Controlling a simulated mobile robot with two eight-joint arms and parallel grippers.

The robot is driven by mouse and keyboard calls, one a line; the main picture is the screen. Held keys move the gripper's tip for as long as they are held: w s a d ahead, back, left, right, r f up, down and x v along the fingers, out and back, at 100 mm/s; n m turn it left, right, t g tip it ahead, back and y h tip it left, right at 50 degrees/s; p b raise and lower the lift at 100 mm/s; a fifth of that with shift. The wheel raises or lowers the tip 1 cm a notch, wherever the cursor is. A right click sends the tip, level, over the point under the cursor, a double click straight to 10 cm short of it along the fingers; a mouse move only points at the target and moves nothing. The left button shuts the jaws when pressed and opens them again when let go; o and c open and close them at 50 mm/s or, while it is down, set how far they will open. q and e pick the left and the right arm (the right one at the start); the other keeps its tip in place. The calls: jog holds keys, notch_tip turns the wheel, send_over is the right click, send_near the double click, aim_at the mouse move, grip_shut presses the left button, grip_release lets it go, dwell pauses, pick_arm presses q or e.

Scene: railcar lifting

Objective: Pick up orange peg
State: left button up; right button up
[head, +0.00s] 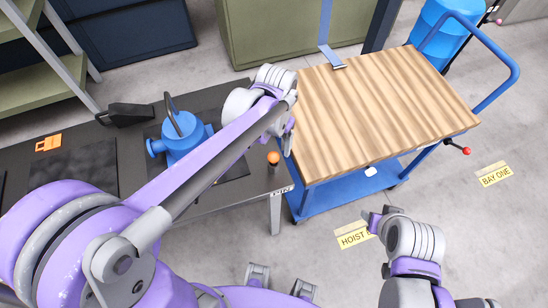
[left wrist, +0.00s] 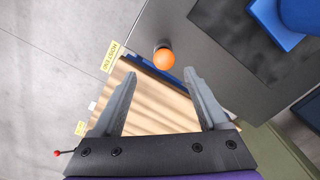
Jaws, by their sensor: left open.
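The orange peg (head: 273,158) has a round orange top on a dark base and stands at the right corner of the dark workbench. My left gripper (head: 287,143) is close to the right of it in the head view, partly hidden by its own wrist. In the left wrist view the open jaws (left wrist: 160,77) are empty. The peg (left wrist: 163,58) appears just beyond the fingertips, roughly between them, with no visible contact. My right gripper (head: 376,220) is low at the right over the floor; its jaws do not show clearly.
A blue pump-like unit (head: 180,135) with a dark handle stands on the workbench (head: 225,190). An orange tag (head: 48,142) lies at its left. A blue cart with a wooden top (head: 385,110) stands close to the bench's right. Open floor (head: 450,210) lies at right.

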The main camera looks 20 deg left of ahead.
aim_at(274, 154)
pick_arm(q)
jog(key=f, duration=0.3)
jog(key=shift+s+a, duration=0.15)
jog(key=shift+s, duration=0.1)
jog(key=f, duration=0.5)
jog(key=shift+w+a+f, duration=0.2)
jog(key=shift+w, duration=0.1)
grip_shut()
